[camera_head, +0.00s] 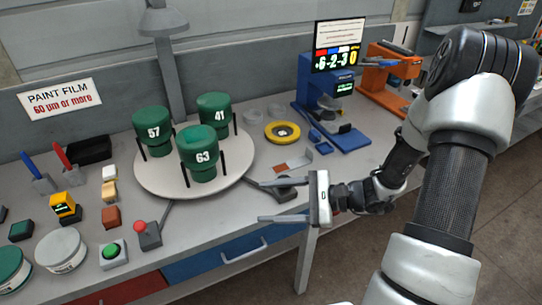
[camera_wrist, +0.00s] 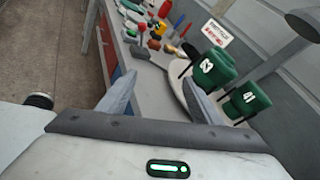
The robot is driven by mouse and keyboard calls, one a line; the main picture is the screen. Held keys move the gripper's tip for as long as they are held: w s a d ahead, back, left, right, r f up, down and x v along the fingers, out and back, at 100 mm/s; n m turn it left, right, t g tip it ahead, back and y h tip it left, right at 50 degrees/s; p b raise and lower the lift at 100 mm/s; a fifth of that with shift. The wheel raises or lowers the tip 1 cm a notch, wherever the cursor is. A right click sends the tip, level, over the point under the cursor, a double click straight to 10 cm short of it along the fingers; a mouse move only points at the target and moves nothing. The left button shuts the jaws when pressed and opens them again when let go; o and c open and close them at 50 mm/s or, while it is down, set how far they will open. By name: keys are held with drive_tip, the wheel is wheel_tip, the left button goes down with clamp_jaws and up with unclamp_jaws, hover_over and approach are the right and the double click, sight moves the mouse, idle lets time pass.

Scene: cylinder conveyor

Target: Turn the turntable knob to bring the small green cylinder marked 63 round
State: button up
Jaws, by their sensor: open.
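The white round turntable (camera_head: 152,178) stands on the bench and bears three green cylinders between black posts. The cylinder marked 63 (camera_head: 199,145) is at its front, 57 (camera_head: 152,125) at the back left and 41 (camera_head: 214,105) at the back right. In the wrist view, cylinder 63 (camera_wrist: 212,73) and cylinder 41 (camera_wrist: 245,100) show beyond the right finger. My gripper (camera_head: 260,201) is open and empty, right of the turntable and pointing left; its fingers also show in the wrist view (camera_wrist: 158,95).
A red-topped lever (camera_head: 140,227) and a green button (camera_head: 113,251) stand at the front left, with several small blocks and tins nearby. A yellow ring (camera_head: 283,132), a blue device (camera_head: 330,110) and an orange device (camera_head: 391,72) stand at the back right. The bench's front edge is below my gripper.

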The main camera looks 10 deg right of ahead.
drive_tip(key=w+d+f+m+t+h, duration=0.5)
drive_tip(key=d+f+m+t, duration=0.6)
drive_tip(key=d+m, duration=0.25)
drive_tip(key=shift+n, duration=0.25)
drive_tip(key=p+x, duration=0.1)
drive_tip(key=x, duration=1.6)
drive_tip(key=shift+w+f, duration=0.1)
drive_tip(key=shift+w, duration=0.05)
drive_tip(key=c, duration=1.1)
